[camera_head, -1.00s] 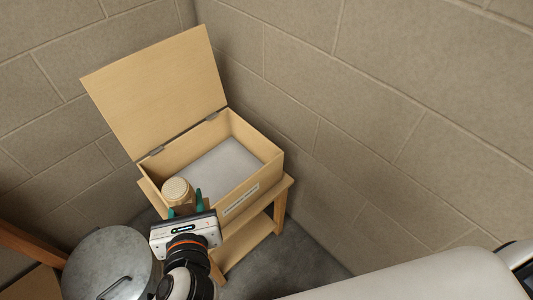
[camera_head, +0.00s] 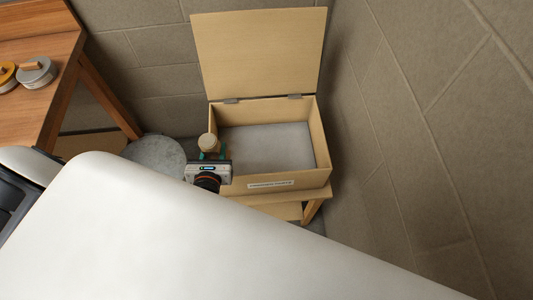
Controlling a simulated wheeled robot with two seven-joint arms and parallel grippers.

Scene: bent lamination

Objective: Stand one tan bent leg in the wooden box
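The wooden box (camera_head: 275,188) stands open on a small wooden stand, with its lid (camera_head: 258,55) raised behind it. A light grey pad (camera_head: 265,146) covers its floor, and I see no leg inside. My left gripper (camera_head: 212,155) is just outside the box, at its left front corner. Its teal fingers are closed around a tan leg (camera_head: 209,142). The leg's round end points up, and the rest of it is hidden by the gripper. A large white part of my own body hides the arm behind the gripper. My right gripper is not in view.
A grey round metal drum (camera_head: 158,154) stands left of the box. A wooden table (camera_head: 40,70) at the far left carries round tins (camera_head: 36,72). Block walls close in behind and to the right. The box interior looks clear.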

